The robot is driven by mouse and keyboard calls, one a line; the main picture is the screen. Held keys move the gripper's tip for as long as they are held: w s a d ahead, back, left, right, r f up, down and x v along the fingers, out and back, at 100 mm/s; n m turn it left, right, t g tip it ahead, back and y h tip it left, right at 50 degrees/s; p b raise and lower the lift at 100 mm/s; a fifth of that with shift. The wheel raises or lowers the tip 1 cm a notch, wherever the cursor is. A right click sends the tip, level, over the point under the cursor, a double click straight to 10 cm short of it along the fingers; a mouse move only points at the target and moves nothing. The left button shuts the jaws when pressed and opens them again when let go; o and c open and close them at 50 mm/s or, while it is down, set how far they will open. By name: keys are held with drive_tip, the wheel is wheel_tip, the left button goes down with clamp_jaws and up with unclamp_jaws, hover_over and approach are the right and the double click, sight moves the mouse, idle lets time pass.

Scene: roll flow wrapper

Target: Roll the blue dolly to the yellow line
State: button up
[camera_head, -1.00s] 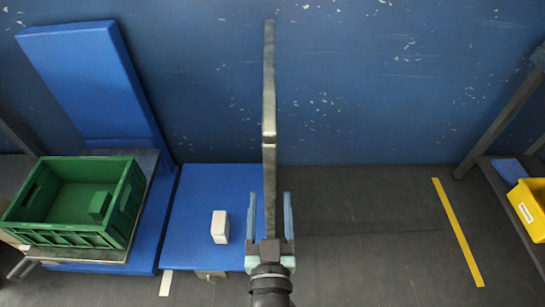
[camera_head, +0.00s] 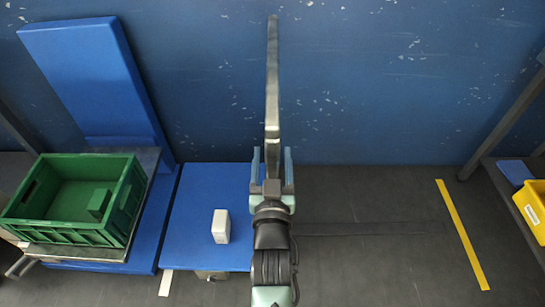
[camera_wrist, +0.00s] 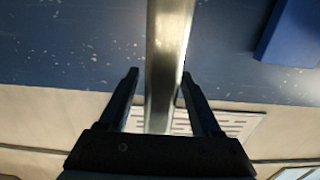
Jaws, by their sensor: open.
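The blue dolly's flat deck (camera_head: 190,190) lies left of my arm in the head view, with a small white block (camera_head: 221,226) on it. A grey metal bar (camera_head: 272,85) rises in the picture from my gripper; its lower end is hidden and I cannot tell how it joins the deck. My gripper (camera_head: 272,152) is open. In the wrist view, the bar (camera_wrist: 168,50) passes between the spread fingers of the gripper (camera_wrist: 160,75), apparently close to the right one. The yellow line (camera_head: 462,235) lies on the floor to the right, well apart from the deck.
A green crate (camera_head: 75,235) stands on a grey cart at the left, beside a blue panel (camera_head: 95,75). A yellow bin (camera_head: 533,205) sits on a rack at the right. A white floor mark (camera_head: 166,283) lies near the deck. Dark floor (camera_head: 370,215) before the yellow line is clear.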

drive_tip(key=shift+c, duration=0.3)
clamp_jaws()
idle(1.1)
